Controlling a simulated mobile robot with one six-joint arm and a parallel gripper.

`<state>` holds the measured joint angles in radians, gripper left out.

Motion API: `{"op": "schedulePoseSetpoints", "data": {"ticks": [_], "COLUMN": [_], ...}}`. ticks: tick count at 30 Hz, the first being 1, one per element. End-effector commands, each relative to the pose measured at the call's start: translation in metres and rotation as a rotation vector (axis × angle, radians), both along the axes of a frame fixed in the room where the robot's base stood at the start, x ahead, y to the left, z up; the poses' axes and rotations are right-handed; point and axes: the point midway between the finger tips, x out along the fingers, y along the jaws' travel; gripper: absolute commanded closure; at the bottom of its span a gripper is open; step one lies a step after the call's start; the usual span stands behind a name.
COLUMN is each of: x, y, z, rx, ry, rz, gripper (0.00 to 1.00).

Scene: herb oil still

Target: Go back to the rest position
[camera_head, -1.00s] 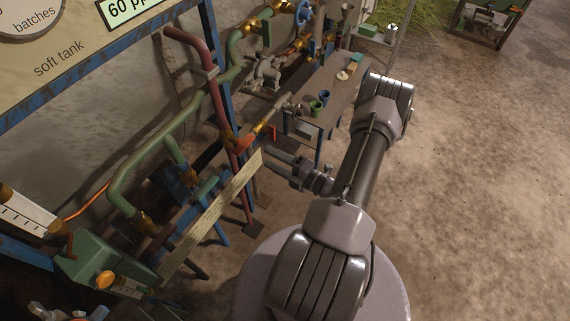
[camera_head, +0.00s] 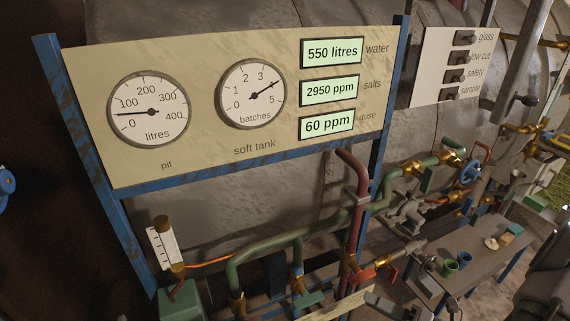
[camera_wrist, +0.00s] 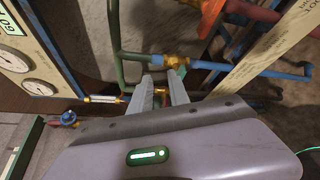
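My gripper (camera_wrist: 160,77) shows in the wrist view with its two grey fingers apart. Nothing is visible held between them. Beyond the fingertips are a green pipe (camera_wrist: 115,35) and a brass fitting (camera_wrist: 177,62) on a blue pipe; I cannot tell how close they are. In the head view, part of my arm (camera_head: 545,292) shows at the lower right edge. The fingers cannot be made out clearly in that view.
A gauge panel (camera_head: 205,155) on a blue frame fills the upper left. Green pipes (camera_head: 270,249), a red pipe (camera_head: 356,215) and brass valves run below it. A switch board (camera_head: 430,75) is behind.

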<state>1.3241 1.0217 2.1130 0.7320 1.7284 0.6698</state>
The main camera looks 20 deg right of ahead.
Motion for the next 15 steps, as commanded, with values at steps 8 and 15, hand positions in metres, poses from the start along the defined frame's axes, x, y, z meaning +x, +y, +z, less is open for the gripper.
{"op": "schedulePoseSetpoints", "data": {"ticks": [8, 15], "x": [-0.007, -0.052], "y": [0.179, 0.238], "z": [0.131, 0.199], "rx": [-1.148, -2.037], "ry": [-0.478, -1.209], "rz": [1.175, 1.824], "gripper": [0.78, 0.78]}}
